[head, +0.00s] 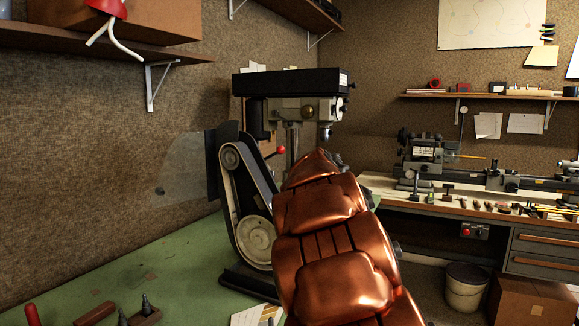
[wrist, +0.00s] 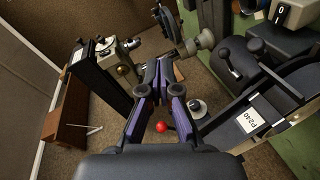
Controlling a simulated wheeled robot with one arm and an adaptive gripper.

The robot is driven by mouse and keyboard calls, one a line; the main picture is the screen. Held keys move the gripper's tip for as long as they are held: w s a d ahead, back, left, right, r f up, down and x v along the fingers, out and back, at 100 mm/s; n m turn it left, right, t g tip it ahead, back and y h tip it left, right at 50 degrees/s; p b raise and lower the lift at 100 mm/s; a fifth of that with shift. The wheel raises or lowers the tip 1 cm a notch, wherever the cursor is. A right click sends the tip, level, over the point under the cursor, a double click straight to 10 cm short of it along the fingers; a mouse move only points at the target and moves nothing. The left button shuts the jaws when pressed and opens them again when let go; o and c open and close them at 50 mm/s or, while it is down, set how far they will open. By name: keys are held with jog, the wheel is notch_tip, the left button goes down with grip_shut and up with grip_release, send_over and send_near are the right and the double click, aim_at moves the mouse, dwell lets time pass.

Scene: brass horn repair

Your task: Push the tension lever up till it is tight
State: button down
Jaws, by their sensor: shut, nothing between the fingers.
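The belt sander (head: 245,205) stands on the green bench, its belt upright and slanted. A lever with a red ball knob (head: 281,150) sticks out to the right of its upper part, slanting up towards the knob; I take it as the tension lever. In the wrist view the red knob (wrist: 161,127) shows between my finger linkages, apart from the fingertips; its rod is mostly hidden. My gripper (wrist: 158,72) is shut and empty, its fingertips together. In the head view my copper arm hides most of the gripper. The sander's belt, labelled P240 (wrist: 252,121), is at the right.
A drill press (head: 300,108) stands close behind the sander. A clear guard (head: 185,170) is at the sander's left. A lathe (head: 430,155) sits on the right bench (head: 440,208).

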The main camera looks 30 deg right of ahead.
jog(key=w+d+r+n+t+y+b, duration=0.25)
jog(key=w+r+n+t, duration=0.2)
jog(key=w+n, duration=0.25)
jog(key=w+d+r+n+t+y+b, duration=0.1)
jog(key=w+d+r+n+t+y, duration=0.15)
jog(key=w+n+t, duration=0.45)
jog(key=s+a+f+n+g+y+b, duration=0.1)
jog(key=s+a+f+n+y, duration=0.1)
jog(key=s+f+n+y, duration=0.2)
jog(key=s+a+f+n+g+y+b, duration=0.1)
jog(key=s+f+n+y, duration=0.3)
jog(key=n+y, duration=0.6)
notch_tip(320, 180, down, 2)
jog(key=a+n+b, duration=0.1)
jog(key=n, duration=0.5)
jog(key=shift+a+f+n+y+b, duration=0.2)
jog(key=shift+a+n+y+b, duration=0.1)
jog(key=shift+a, duration=0.1)
jog(key=shift+w, duration=0.1)
jog(key=r+p+x, duration=0.2)
jog(key=p+x, duration=0.6)
jog(key=x, duration=0.4)
jog(key=shift+r, duration=0.35)
jog(key=shift+w+d, duration=0.1)
jog(key=shift+w, duration=0.1)
